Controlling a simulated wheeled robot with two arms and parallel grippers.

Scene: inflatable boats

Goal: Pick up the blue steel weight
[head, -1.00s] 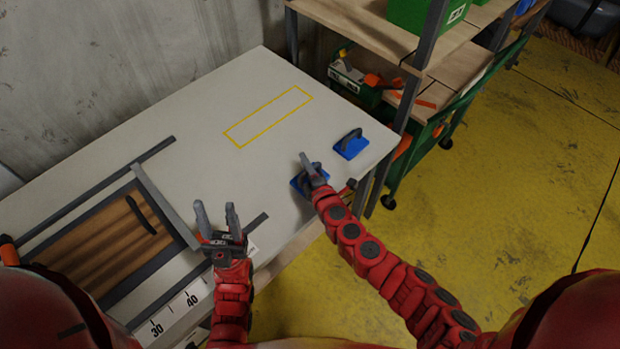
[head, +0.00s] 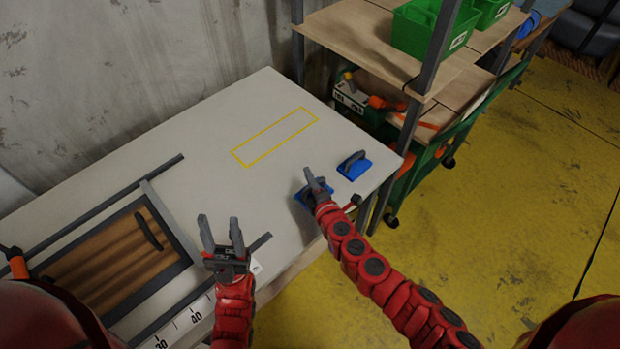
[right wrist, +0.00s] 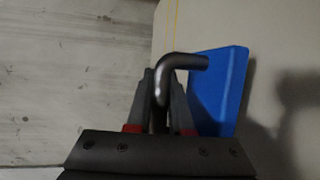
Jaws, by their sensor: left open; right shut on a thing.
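Two blue steel weights with dark handles are at the right end of the white table. The nearer weight (head: 301,198) is partly hidden by my right gripper (head: 315,180), which is shut on its handle. The right wrist view shows the blue plate (right wrist: 225,90) tilted, and its bent handle between the fingers of my right gripper (right wrist: 161,95). Whether this weight is clear of the table is hard to tell. The other blue weight (head: 354,167) sits by the table's right edge, apart from the gripper. My left gripper (head: 221,232) is open and empty over the table's front part.
A yellow outlined rectangle (head: 247,164) marks an empty area of the table (head: 190,205). A wooden panel in a dark frame (head: 178,222) lies to the left. A shelf unit (head: 362,40) with green bins (head: 420,30) stands behind the table's right end.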

